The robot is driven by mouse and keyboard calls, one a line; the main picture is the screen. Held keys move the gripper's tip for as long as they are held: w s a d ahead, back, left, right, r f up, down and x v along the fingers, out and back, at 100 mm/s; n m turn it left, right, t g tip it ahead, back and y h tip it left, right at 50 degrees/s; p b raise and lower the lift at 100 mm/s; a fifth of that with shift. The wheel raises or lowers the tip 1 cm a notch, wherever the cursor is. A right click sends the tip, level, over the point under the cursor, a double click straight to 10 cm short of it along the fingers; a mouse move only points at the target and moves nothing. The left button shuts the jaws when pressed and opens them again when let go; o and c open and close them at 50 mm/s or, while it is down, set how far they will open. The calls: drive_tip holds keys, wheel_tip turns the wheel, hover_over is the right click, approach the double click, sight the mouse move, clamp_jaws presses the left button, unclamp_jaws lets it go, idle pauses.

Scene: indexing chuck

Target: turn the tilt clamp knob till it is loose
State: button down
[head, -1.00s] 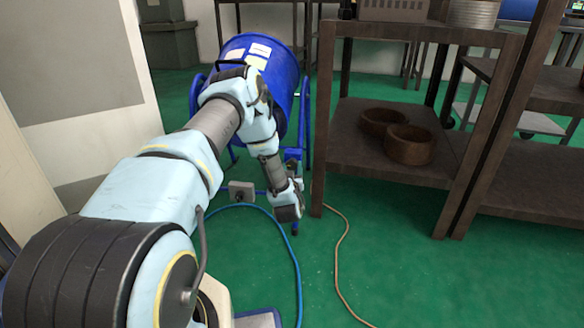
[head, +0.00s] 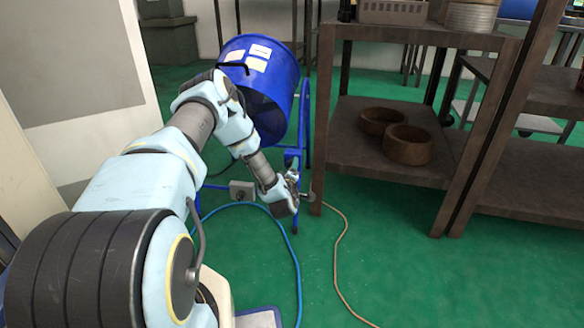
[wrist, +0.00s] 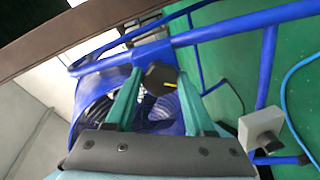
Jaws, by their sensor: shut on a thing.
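The tilt clamp knob (wrist: 157,76) is dark, with a yellow mark on its face, and sits on the blue frame in the wrist view. My gripper (wrist: 161,86) has one teal finger on each side of it, shut on the knob. In the head view my gripper (head: 294,178) is low beside the drum's stand, and the knob itself is too small and covered to make out. The blue drum (head: 277,72) lies tilted in its blue frame (head: 305,110), with pale labels on its side and its mouth partly showing.
A brown shelf unit (head: 365,165) with two brown bowls stands close to the right of my gripper. A blue hose (head: 292,250) and a tan cable (head: 340,270) cross the green floor.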

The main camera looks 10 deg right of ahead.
drive_tip(key=n, duration=0.5)
drive_tip(key=n+h+b, duration=0.1)
drive_tip(key=n, duration=0.4)
drive_tip(key=shift+a+g+h, duration=0.15)
drive_tip(key=shift+g+h, duration=0.15)
idle(0.5)
drive_tip(key=shift+c, duration=1.4)
unclamp_jaws()
drive_tip(key=shift+r, duration=0.1)
drive_tip(key=f+p+v, duration=0.1)
drive_tip(key=p+v, duration=0.1)
drive_tip(key=v, duration=0.8)
drive_tip(key=shift+s+a+r, duration=0.2)
drive_tip(key=shift+s+r, duration=0.15)
drive_tip(key=shift+r, duration=0.05)
